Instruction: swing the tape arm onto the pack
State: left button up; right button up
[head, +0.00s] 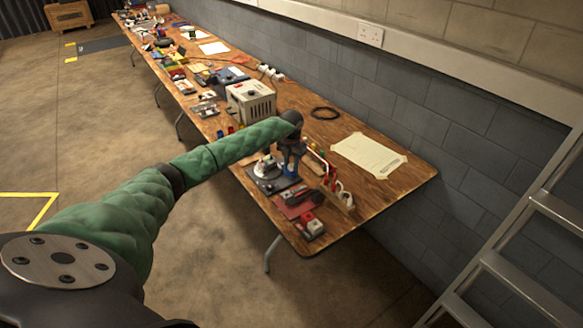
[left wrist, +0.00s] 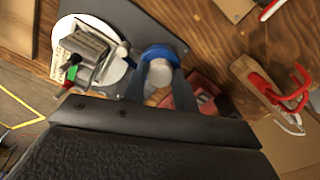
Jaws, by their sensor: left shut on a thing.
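My left gripper (head: 291,165) reaches over the near end of the wooden bench, its fingers pointing down. In the left wrist view its fingers (left wrist: 160,88) are shut on the tape arm's end, a pale round piece with a blue ring (left wrist: 158,53). The pack (left wrist: 86,52) is a grey block on a white round disc (left wrist: 113,75), on a dark base plate (left wrist: 170,28). The tape arm's end stands beside the disc, not over the pack. The base plate also shows in the head view (head: 262,187). The rest of the tape arm is mostly hidden. My right gripper is out of view.
A red-handled tool on a wooden block (left wrist: 268,85) stands close beside the gripper. A grey box (head: 250,101), a black cable coil (head: 325,113) and a taped paper sheet (head: 369,155) lie around it. A metal ladder (head: 520,260) leans at the right.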

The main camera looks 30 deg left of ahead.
aim_at(291, 165)
pick_arm(q)
jog(key=n+b, duration=0.1)
jog(key=n, duration=0.2)
jog(key=shift+n+b, duration=0.5)
jog(key=shift+n, duration=0.7)
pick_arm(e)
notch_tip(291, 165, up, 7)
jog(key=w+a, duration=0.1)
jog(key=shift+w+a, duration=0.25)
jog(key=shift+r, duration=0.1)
pick_arm(q)
jog(key=o, duration=1)
jog(key=shift+c, duration=0.2)
jog(key=shift+r, duration=0.15)
jog(key=shift+r, duration=0.25)
notch_tip(291, 165, up, 7)
jog(key=b, duration=0.2)
jog(key=shift+b, duration=0.3)
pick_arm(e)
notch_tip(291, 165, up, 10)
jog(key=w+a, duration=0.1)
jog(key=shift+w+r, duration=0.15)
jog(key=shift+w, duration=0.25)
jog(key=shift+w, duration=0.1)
